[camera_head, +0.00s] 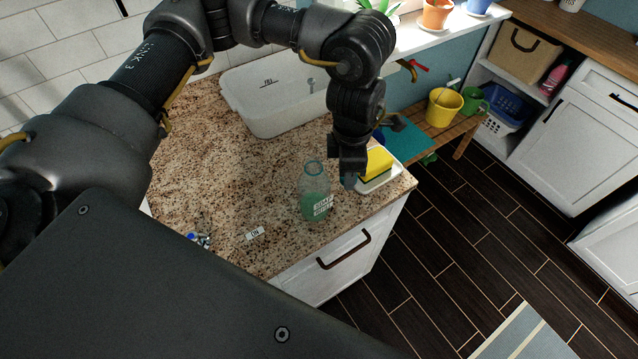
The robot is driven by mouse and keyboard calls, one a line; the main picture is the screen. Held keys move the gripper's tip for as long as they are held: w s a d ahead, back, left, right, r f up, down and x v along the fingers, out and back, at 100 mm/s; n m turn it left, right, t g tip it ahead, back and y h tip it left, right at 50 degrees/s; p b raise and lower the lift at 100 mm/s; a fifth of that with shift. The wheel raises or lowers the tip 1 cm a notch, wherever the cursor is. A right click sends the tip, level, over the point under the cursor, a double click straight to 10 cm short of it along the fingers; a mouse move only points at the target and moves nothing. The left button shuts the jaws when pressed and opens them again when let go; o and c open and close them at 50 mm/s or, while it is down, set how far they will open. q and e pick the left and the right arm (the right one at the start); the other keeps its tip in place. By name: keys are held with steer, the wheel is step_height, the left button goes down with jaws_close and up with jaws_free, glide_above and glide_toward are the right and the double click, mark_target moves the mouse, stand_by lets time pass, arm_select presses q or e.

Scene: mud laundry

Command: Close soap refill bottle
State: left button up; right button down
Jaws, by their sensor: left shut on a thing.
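The soap refill bottle (315,195) stands upright on the speckled countertop near its front edge. It is clear with green liquid, a white label and an open teal neck ring at the top; no cap sits on it. My left gripper (348,181) points down just right of the bottle's neck, apart from it. It is shut on a small blue-teal piece that looks like the bottle cap, mostly hidden by the fingers. My right gripper is not in view.
A yellow sponge (377,163) on a white dish (385,179) lies just right of my gripper. A white sink (265,112) is behind. A small label tag (254,233) and small blue-and-white items (200,239) lie on the counter (215,180) left of the bottle.

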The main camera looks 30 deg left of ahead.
arm_select(q)
steer(key=s+d+m+b, duration=0.1)
steer(key=s+d+m, duration=0.2)
steer(key=m, duration=0.8)
steer(key=s+d+m+b, duration=0.1)
steer(key=s+d+m, duration=0.2)
steer(key=m, duration=0.9)
steer(key=shift+f+b, duration=0.2)
steer(key=shift+b, duration=0.15)
